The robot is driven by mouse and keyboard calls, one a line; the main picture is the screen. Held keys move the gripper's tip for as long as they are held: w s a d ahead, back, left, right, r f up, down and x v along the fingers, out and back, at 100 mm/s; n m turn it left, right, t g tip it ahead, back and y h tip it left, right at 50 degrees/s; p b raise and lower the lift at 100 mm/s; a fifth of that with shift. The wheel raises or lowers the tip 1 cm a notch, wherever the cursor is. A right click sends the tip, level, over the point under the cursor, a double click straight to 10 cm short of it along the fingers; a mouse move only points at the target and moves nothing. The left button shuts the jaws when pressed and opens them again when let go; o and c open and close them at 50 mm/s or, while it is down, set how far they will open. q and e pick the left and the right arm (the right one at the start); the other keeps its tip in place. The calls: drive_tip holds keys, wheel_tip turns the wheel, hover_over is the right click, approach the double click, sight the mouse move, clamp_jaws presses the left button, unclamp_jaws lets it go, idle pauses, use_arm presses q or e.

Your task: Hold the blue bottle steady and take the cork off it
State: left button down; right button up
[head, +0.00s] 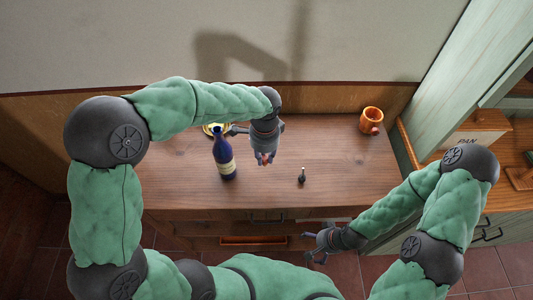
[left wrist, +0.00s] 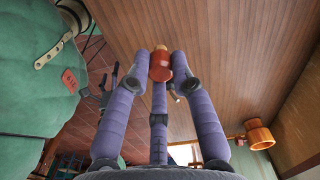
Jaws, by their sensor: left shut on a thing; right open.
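The dark blue bottle (head: 224,158), with a pale label, stands upright on the wooden table. No cork shows in its mouth in the head view. My left gripper (head: 265,158) is to the right of the bottle, apart from it, and points down over the table. It is shut on a small red-orange piece, which looks like the cork (left wrist: 160,68); in the left wrist view it sits between the fingertips. The bottle is not seen in the left wrist view. My right gripper (head: 318,244) is open and empty, in front of the table's front edge.
An orange mug (head: 371,120) stands at the table's back right. A small dark item with a thin stem (head: 302,176) is right of my left gripper. A yellowish dish (head: 208,129) is partly hidden behind the bottle. The table's right part is mostly clear.

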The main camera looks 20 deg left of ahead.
use_arm(q)
drive_tip(key=w+f, duration=0.3)
drive_tip(key=w+a+f+b, duration=0.1)
drive_tip(key=w+f, duration=0.2)
drive_tip(key=shift+w+a, duration=0.1)
drive_tip(key=shift+w+f, duration=0.25)
drive_tip(key=shift+f, duration=0.15)
drive_tip(key=shift+w+a+f+b, duration=0.1)
drive_tip(key=shift+f+b, duration=0.25)
drive_tip(key=shift+f, duration=1.2)
drive_tip(key=shift+f, duration=0.15)
drive_tip(key=c, duration=1.1)
unclamp_jaws()
wheel_tip(320, 180, up, 12)
drive_tip(key=shift+r+p, duration=0.15)
drive_tip(key=shift+p, duration=0.85)
